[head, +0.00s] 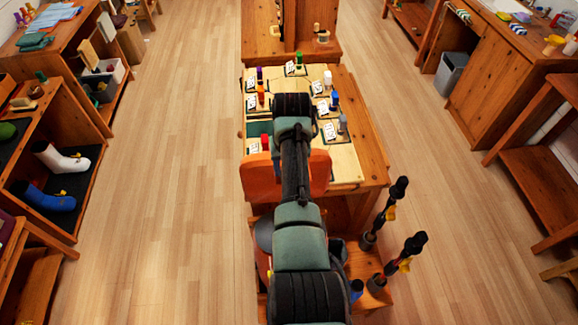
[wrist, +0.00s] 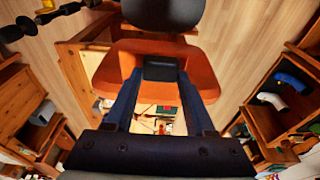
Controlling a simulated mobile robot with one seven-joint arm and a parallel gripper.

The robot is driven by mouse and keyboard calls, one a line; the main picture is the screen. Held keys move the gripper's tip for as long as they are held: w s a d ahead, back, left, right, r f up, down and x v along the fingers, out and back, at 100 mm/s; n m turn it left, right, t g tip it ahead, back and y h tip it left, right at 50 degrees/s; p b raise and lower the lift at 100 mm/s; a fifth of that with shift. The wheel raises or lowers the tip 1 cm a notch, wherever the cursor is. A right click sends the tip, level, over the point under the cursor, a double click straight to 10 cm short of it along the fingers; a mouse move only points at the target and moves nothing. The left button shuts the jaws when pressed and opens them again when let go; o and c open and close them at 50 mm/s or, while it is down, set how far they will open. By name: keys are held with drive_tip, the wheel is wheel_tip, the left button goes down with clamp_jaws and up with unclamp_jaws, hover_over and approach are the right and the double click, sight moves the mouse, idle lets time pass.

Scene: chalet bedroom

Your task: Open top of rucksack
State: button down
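I cannot clearly make out a rucksack or its top. A broad orange panel (head: 261,180) stands at the near side of the table, partly hidden behind my arm. It also fills the upper middle of the wrist view (wrist: 108,72), with a black block (wrist: 160,67) at its centre and a dark rounded part (wrist: 162,12) above. I cannot tell whether this is a rucksack or a chair back. My gripper (wrist: 160,76) has its two blue fingers wide apart, one on each side of the black block in the picture. Contact cannot be told. The head view hides my gripper behind the arm.
The wooden table (head: 372,150) holds cards and small coloured bottles. Dark upright poles (head: 386,212) stand to the right of my arm. Shelves with a white boot (head: 62,160) and a blue boot (head: 45,197) are at the left. Floor is free on both sides.

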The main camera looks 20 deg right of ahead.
drive_tip(key=shift+w+d+r, duration=0.15)
drive_tip(key=shift+w+r, duration=0.05)
drive_tip(key=shift+w, duration=0.2)
drive_tip(key=c, duration=0.7)
unclamp_jaws()
drive_tip(key=o, duration=0.5)
drive_tip(key=shift+f, duration=0.1)
drive_tip(key=shift+c, duration=0.2)
drive_tip(key=shift+s, duration=0.1)
wheel_tip(320, 180, up, 13)
drive_tip(key=s+b, duration=0.2)
drive_tip(key=shift+s+a+b, duration=0.15)
drive_tip(key=shift+a+b, duration=0.2)
drive_tip(key=shift+f, duration=0.1)
